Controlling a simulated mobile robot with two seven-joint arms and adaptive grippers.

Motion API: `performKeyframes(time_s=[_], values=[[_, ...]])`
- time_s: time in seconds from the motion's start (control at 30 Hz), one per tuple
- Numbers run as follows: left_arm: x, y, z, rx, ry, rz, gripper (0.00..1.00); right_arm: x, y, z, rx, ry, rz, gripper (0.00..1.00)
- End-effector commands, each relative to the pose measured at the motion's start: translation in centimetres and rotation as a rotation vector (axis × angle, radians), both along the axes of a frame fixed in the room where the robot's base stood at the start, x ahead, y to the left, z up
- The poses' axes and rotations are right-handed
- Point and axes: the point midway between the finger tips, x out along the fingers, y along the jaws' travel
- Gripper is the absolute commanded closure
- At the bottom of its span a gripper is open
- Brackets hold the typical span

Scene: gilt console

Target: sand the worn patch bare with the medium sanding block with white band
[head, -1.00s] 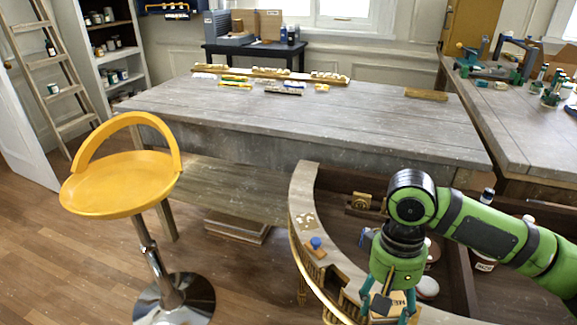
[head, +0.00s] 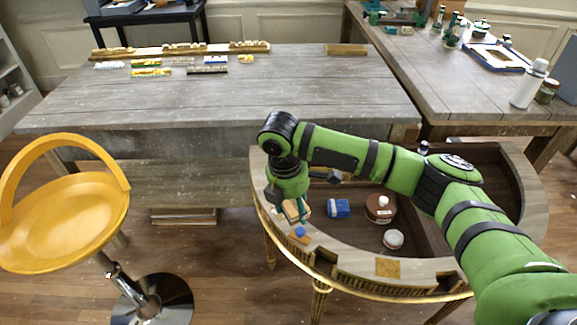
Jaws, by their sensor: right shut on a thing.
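My right gripper (head: 289,207) is over the left part of the console's curved rim (head: 345,255). It is shut on a small tan block with a pale band (head: 297,211), seen partly between the fingers. The block is low at the rim top; I cannot tell whether it touches the surface. The pale, blotchy worn patch at this end of the rim is hidden behind my gripper and the block. My left gripper is not in view.
An orange block with a blue knob (head: 300,233) sits on the rim close to my gripper. A golden square (head: 387,268) lies further right on the rim. Inside the console are a blue item (head: 339,208), a brown jar (head: 380,208) and a white-lidded jar (head: 393,239). A yellow stool (head: 65,215) stands left.

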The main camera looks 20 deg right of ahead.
Motion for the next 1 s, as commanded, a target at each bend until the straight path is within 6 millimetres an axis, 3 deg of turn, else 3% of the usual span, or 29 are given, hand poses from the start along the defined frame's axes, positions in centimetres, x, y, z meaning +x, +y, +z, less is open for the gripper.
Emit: performKeyframes(time_s=[0.03,0.2,0.5,0.73,1.0], values=[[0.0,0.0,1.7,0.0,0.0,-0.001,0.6,0.5,0.1,1.1,0.001,0.003,0.108,0.67],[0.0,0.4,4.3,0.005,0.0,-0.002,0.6,2.5,0.0,2.0,0.002,0.001,0.51,0.67],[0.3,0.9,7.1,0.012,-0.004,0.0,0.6,4.6,-0.3,2.6,0.002,0.001,1.011,0.67],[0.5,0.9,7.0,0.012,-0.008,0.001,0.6,5.0,-0.3,2.0,0.001,0.001,1.121,0.67],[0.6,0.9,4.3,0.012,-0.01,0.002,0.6,5.0,-0.3,-0.1,0.0,0.0,1.122,0.67]])
